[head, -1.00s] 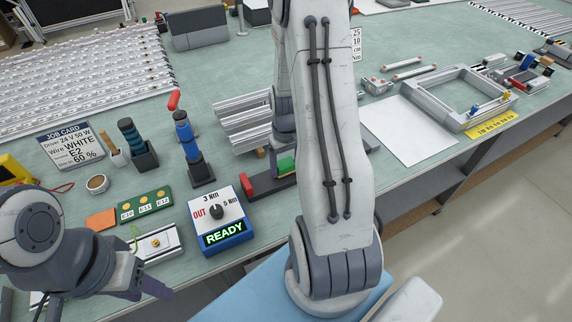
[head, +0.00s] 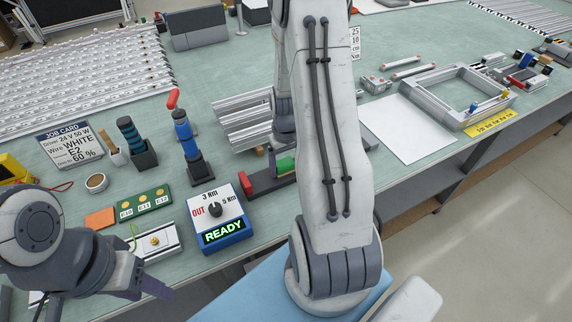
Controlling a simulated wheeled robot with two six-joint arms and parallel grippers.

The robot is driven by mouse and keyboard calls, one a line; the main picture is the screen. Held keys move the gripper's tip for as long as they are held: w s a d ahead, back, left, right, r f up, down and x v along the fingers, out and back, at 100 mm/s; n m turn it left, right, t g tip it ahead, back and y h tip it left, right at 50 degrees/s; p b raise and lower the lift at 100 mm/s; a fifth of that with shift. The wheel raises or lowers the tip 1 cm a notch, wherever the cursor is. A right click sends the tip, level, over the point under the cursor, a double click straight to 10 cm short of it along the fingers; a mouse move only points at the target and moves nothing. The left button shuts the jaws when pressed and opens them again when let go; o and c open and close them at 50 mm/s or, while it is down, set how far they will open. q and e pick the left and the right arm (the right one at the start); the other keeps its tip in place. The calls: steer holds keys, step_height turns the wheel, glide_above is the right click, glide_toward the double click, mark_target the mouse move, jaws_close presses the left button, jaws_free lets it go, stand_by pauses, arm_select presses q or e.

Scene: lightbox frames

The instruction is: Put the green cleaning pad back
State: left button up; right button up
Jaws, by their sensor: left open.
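A small green block (head: 285,163), possibly the cleaning pad, sits at the dark base behind the red block in the head view. My right arm hides its right side, and I cannot tell whether anything touches it. My right arm's wrist hangs just above it; its fingers (head: 284,143) are mostly hidden and their state is unclear. My left gripper (head: 150,287) is low at the left, near the table's front edge. It is open and apart from the green block, with nothing visible in it.
A red block (head: 245,184) lies beside the blue READY box (head: 217,219). Screwdrivers in stands (head: 190,148), a green labelled board (head: 145,204), an orange pad (head: 100,217) and a metal rail (head: 158,243) crowd the left. White paper (head: 407,130) lies right of my right arm.

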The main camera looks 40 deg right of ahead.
mark_target(285, 164)
steer(key=shift+s+a+f, duration=0.2)
steer(key=shift+a+f, duration=0.1)
steer(key=shift+f, duration=0.35)
steer(key=shift+r, duration=0.25)
step_height(285, 164, up, 13)
steer(key=s+a+r+n, duration=0.1)
steer(key=a+r+n, duration=0.1)
steer(key=a, duration=0.7)
steer(key=a+r+n, duration=0.2)
steer(key=a, duration=0.7)
steer(key=s+a+r+n+y, duration=0.1)
steer(key=s+a+n, duration=0.5)
steer(key=s+a, duration=0.6)
steer(key=shift+s+a, duration=0.25)
steer(key=shift+s, duration=1)
